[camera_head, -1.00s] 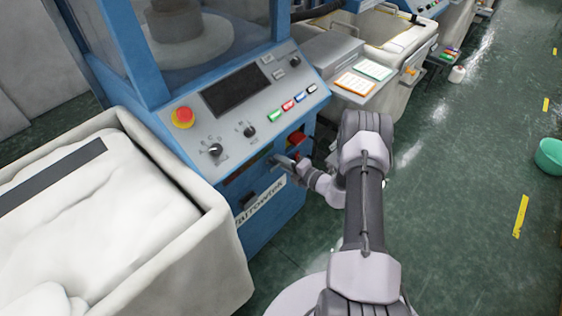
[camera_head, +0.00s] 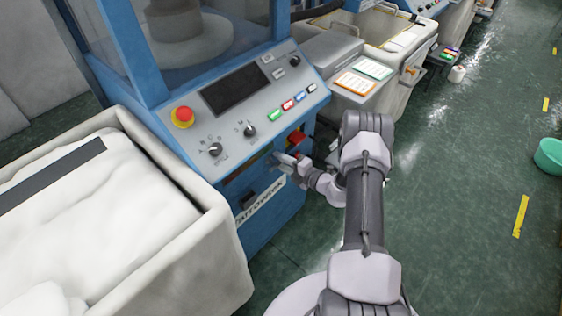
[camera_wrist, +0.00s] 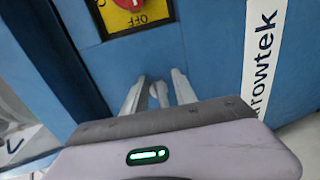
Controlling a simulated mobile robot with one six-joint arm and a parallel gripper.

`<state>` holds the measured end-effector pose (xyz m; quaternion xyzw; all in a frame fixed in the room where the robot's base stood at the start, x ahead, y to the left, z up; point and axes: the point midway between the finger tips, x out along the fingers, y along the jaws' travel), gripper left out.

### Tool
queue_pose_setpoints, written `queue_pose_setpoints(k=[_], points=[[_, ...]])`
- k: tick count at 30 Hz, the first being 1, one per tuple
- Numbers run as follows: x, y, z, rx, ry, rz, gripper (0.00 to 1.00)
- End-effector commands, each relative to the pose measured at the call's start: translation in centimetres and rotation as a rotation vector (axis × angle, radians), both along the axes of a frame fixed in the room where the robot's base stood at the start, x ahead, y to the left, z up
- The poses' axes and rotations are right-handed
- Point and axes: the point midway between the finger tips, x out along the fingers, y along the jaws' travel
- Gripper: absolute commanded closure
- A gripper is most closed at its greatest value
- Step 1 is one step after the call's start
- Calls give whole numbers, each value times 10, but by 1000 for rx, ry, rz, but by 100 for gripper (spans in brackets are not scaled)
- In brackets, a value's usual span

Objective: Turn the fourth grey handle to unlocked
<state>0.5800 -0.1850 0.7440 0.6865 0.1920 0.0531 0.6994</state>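A small grey handle (camera_wrist: 157,92) sticks out from the blue machine front in the wrist view. My gripper (camera_wrist: 158,82) reaches to that panel with one finger on either side of the handle. Gaps show between the handle and both fingers, so the gripper is open around it, not clamped. The handle's base and its locked or unlocked mark cannot be made out. In the head view my gripper (camera_head: 280,160) is at the machine's front below the control panel, and it hides the handle there.
A red switch on a yellow plate (camera_wrist: 145,18) marked OFF sits just beyond the fingers. A white lettered label (camera_wrist: 262,60) is to the right. The blue machine's control panel (camera_head: 196,130) has a red stop button (camera_head: 183,115). A white-lined bin (camera_head: 180,255) stands at the left.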

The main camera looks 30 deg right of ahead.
Motion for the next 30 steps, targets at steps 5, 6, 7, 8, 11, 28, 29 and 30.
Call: queue_pose_setpoints(k=[5,6,7,8,11,28,29,30], points=[[0,0,0,-1,0,0,67],[0,0,0,-1,0,-1,67],[-1,-1,1,-1,0,-1,67],[-2,-1,1,0,0,-1,67],[-12,-5,4,0,1,-2,67],[-149,-56,34,0,0,-3,67],[-153,-57,34,0,0,-3,67],[-156,-58,35,0,0,-2,67]])
